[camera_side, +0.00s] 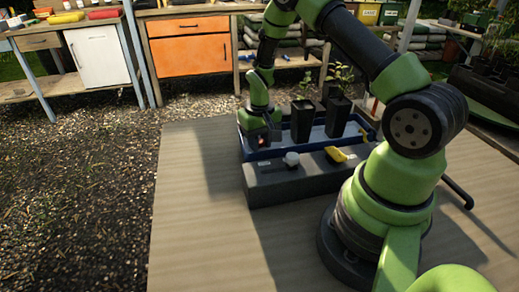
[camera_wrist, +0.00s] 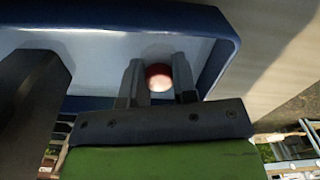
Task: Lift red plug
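The red plug (camera_side: 262,141) shows as a small red spot between the fingers of my gripper (camera_side: 260,135) in the side view. In the wrist view the red plug (camera_wrist: 158,77) is a rounded red top with a pale highlight. It sits between the two dark fingers of my gripper (camera_wrist: 158,86) and nearly fills the gap. I cannot tell whether the fingers press on it or only flank it. Its lower part is hidden. My gripper is at the left end of the grey block (camera_side: 285,187), by the near left corner of the blue tray (camera_side: 243,148).
On the block are a white knob (camera_side: 291,159) and a yellow handle (camera_side: 336,154). Black plant pots (camera_side: 302,120) stand in the tray, close to my gripper's right. The table (camera_side: 195,220) is bare to the left and in front. Workbenches stand behind.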

